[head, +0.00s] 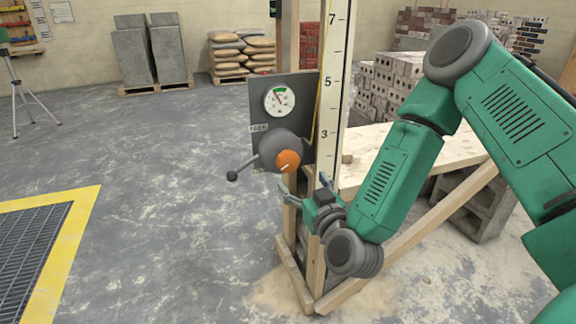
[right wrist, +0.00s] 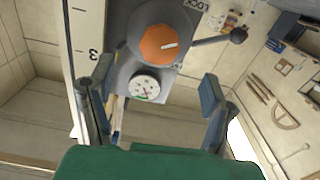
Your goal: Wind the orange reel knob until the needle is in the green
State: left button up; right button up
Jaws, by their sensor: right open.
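The orange knob (head: 287,160) sits on the front of a grey reel (head: 268,145) with a black ball-ended crank (head: 232,175). A white line marks the knob, which also shows in the right wrist view (right wrist: 158,43). Above the reel is a round white gauge (head: 280,99) with a green band at its top; it shows in the right wrist view too (right wrist: 145,84). The needle points up and left near the band; whether it lies within it is too small to tell. My right gripper (head: 303,187) is open and empty, just below the knob and apart from it. My left gripper is out of view.
The grey panel (head: 262,110) is fixed to a wooden post beside a numbered scale board (head: 332,75). A timber brace (head: 420,235) and plank bench (head: 410,155) stand to the right. Open floor (head: 170,170) lies left, with a yellow-edged grate (head: 30,250).

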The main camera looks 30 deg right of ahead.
aim_at(290, 165)
jog(key=b+x, duration=0.2)
jog(key=x, duration=0.8)
jog(key=shift+s, duration=0.1)
jog(key=shift+c, duration=0.5)
jog(key=c, duration=1.1)
